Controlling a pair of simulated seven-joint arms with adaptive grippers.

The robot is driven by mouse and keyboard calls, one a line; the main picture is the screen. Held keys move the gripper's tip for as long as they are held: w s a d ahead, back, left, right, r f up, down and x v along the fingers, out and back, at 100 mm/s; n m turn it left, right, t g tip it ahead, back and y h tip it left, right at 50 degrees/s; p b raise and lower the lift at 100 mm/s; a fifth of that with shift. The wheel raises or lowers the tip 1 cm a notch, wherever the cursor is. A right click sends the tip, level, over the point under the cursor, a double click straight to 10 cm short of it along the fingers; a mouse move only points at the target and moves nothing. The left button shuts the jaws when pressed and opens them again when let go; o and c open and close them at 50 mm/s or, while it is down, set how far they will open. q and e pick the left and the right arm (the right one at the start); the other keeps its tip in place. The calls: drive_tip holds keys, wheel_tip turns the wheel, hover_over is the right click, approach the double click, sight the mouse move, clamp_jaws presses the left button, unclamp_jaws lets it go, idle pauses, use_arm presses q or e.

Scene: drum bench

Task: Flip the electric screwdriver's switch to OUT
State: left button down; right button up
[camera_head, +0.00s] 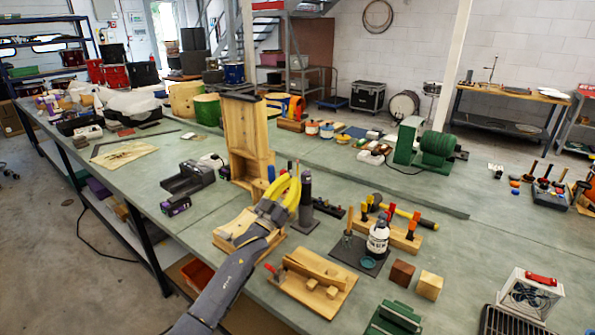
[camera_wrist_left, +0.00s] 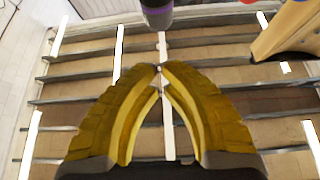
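A dark grey cylindrical tool (camera_head: 305,192), which looks like the electric screwdriver, stands upright on a dark base on the bench. In the left wrist view, a dark cylinder end with a purple band (camera_wrist_left: 157,12) shows at the top edge, beyond my fingertips; it may be the same tool. My left gripper (camera_head: 291,180) has yellow fingers and points up just left of the tool. In the wrist view its fingertips (camera_wrist_left: 159,69) are together with nothing between them. I cannot make out the switch or its setting. My right gripper is not in view.
A tall wooden frame (camera_head: 246,140) stands behind the gripper. A wooden board with a clamp (camera_head: 313,283) lies in front. A white bottle (camera_head: 378,238) and tools stand at right. A grey charger-like unit (camera_head: 187,178) sits at left.

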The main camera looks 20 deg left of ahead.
use_arm(q)
drive_tip(key=shift+s+a+f, duration=0.25)
drive_tip(key=shift+s+f, duration=0.35)
drive_tip(key=shift+f, duration=0.05)
drive_tip(key=shift+s+a+f, duration=0.2)
drive_tip(key=shift+s+f, duration=0.4)
drive_tip(key=shift+f, duration=0.05)
